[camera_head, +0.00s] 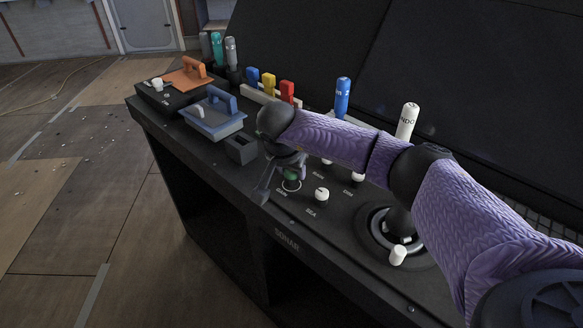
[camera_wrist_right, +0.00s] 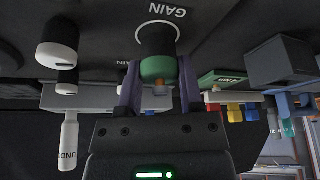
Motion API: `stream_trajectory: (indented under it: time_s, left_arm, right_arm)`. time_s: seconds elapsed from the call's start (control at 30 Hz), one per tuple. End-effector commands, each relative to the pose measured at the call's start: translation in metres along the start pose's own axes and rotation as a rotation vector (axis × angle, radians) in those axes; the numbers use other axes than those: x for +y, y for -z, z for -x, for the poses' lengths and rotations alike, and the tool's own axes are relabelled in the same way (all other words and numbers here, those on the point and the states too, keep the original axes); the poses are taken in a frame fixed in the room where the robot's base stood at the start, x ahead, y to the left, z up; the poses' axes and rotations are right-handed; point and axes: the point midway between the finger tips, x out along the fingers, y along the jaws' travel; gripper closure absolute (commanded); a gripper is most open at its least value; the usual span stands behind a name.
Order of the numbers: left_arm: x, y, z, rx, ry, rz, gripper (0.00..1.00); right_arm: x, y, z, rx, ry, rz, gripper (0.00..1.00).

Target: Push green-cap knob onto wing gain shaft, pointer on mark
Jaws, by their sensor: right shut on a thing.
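The green-cap knob (camera_wrist_right: 158,66) has a black body and a green end, and sits between the fingers of my right gripper (camera_wrist_right: 158,88) in the right wrist view. The right gripper (camera_head: 288,174) is shut on it and points down at the console; the knob's green part (camera_head: 292,174) shows there too. The knob stands over the white ring (camera_wrist_right: 142,30) by the GAIN label (camera_wrist_right: 168,11). The shaft is hidden behind the knob. I cannot tell whether the knob touches the panel, nor see its pointer against the mark. My left gripper is not in view.
White-topped knobs (camera_head: 321,195) stand close to the right of the gripper. A joystick (camera_head: 398,222) is farther right. A grey open box (camera_head: 241,149), a blue-handled block (camera_head: 215,117) and an orange-handled plate (camera_head: 186,77) lie to the left. Upright blue (camera_head: 342,97) and white (camera_head: 407,121) handles stand behind.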

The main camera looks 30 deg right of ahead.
Motion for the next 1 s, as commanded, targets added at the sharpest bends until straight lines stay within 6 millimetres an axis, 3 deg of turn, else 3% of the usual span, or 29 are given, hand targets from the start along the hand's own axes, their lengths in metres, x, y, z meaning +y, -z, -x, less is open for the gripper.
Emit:
stream_trajectory:
  time_s: [0.47, 0.5, 0.67, 1.0]
  left_arm:
    - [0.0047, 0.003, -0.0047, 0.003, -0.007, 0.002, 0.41]
    - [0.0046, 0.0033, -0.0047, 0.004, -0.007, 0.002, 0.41]
    - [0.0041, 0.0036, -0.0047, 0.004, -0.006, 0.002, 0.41]
    - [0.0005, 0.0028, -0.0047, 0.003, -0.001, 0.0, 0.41]
  right_arm:
    - [0.0001, -0.0032, -0.008, 0.0, 0.0, 0.0, 1.0]
    - [0.0001, -0.0032, -0.008, 0.0, 0.0, 0.0, 0.49]
    - [0.0001, -0.0032, -0.0079, 0.0, 0.0, 0.0, 0.15]
    - [0.0001, -0.0033, -0.0079, 0.0, 0.0, 0.0, 0.12]
